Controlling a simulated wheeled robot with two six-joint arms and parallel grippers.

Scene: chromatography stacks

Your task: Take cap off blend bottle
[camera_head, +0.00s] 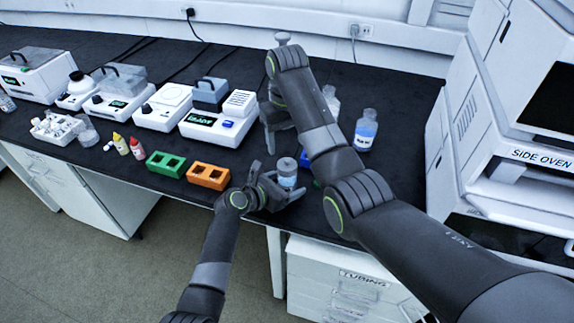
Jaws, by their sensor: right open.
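A small clear bottle with a grey cap (287,163) and a pale blue label (287,182) is upright near the bench's front edge. Its label is too small to read, so I cannot confirm that it is the blend bottle. The cap is on it. My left gripper (281,186) comes in from the lower left and is shut around the bottle's body. My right gripper (272,117) is open, behind and above the capped bottle, apart from it and in front of a white device. My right arm partly hides it.
A larger bottle of blue liquid (366,130) stands right of my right arm. A green rack (166,165) and an orange rack (208,176) lie to the left, with small dropper bottles (121,144). Instruments line the back. The side oven (530,160) bounds the right.

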